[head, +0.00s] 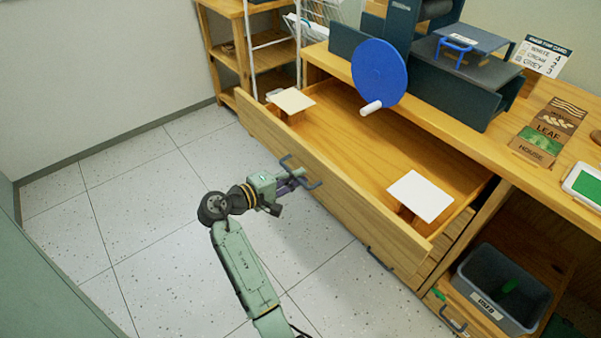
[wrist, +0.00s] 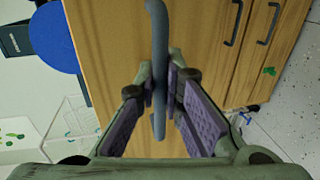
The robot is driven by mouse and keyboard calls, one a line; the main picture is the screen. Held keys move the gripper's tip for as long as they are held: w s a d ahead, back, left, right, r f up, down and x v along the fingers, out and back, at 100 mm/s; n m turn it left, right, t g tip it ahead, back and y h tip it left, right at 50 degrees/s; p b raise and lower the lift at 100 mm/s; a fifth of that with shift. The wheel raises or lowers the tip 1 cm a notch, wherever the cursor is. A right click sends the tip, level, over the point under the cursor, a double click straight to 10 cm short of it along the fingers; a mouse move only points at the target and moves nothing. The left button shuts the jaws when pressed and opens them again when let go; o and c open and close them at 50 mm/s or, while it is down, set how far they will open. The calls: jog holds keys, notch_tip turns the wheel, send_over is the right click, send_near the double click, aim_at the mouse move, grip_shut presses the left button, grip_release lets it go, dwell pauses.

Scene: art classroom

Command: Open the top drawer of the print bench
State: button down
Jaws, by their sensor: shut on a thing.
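The print bench (head: 480,150) stands at the right with its top drawer (head: 345,205) pulled well out, the inside showing. Two white cards (head: 293,100) (head: 420,196) stand raised at the drawer's two ends. My gripper (head: 297,178) is at the drawer front, shut on the dark bar handle (head: 313,186). In the wrist view the handle (wrist: 158,50) passes upright between the purple-padded fingers of my gripper (wrist: 165,100), against the wooden front. The fingers hide part of the handle.
A press with a blue wheel (head: 379,72) stands on the bench top. A grey bin (head: 500,285) sits in the lower right bay. Lower drawer handles (head: 379,258) show below. Tiled floor (head: 130,215) is clear to the left; a wooden shelf (head: 270,55) stands behind.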

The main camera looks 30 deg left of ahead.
jog(key=c, duration=1.7)
grip_release()
jog(key=v, duration=1.2)
